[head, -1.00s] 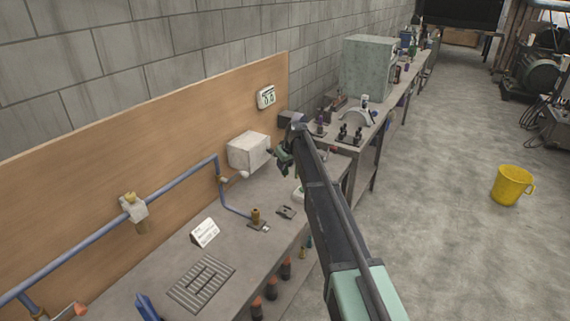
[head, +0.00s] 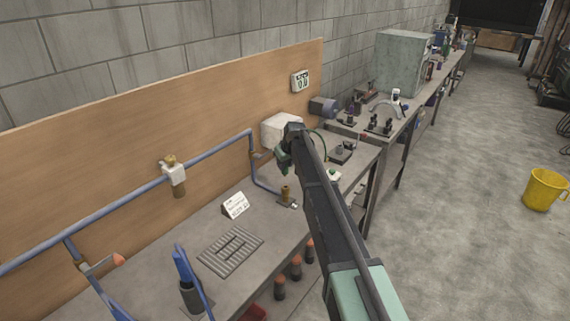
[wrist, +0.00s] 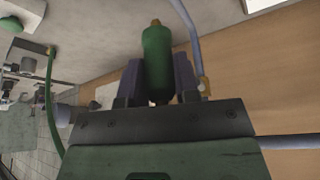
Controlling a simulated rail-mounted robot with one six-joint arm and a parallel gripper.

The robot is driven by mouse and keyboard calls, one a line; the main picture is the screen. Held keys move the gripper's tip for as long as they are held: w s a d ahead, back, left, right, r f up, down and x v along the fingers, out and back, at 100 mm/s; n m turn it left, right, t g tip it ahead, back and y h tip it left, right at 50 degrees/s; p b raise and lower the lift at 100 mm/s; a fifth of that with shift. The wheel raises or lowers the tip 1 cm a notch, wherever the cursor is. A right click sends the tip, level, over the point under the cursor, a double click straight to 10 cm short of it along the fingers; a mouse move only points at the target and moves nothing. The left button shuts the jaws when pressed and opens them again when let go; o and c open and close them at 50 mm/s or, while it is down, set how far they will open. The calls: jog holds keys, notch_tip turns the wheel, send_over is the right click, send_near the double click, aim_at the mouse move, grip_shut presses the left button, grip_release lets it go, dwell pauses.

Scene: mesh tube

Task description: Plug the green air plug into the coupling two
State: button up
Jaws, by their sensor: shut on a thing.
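My gripper (head: 286,163) is above the bench, in front of the white wall box, with its jaws partly hidden by the arm. In the wrist view my gripper (wrist: 157,75) is shut on the green air plug (wrist: 157,58), a green cylinder with a brass tip that points away from the palm. A little green of the plug shows in the head view. A brass coupling (head: 286,193) stands upright on the bench at the end of a blue pipe. Another brass fitting (head: 171,160) is in a white block on the wall pipe. I cannot tell which is coupling two.
A white sign (head: 235,205) with unreadable text and a slotted grey plate (head: 230,251) are on the bench. A blue tool (head: 187,270) stands at the front left. A green hose (wrist: 50,100) hangs in the wrist view. Blue pipe runs along the wooden panel (head: 110,175).

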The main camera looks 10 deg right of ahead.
aim_at(286, 173)
jog(key=shift+w+d, duration=0.1)
jog(key=shift+d, duration=0.05)
jog(key=shift+f, duration=0.15)
notch_tip(286, 173, down, 6)
jog(key=b, duration=0.5)
jog(key=shift+r+b, duration=0.2)
jog(key=shift+b, duration=0.15)
jog(key=shift+f+b, duration=0.6)
dwell(1.5)
jog(key=o, duration=0.9)
jog(key=shift+o, duration=0.2)
jog(key=p+v, duration=1)
jog(key=v, duration=0.1)
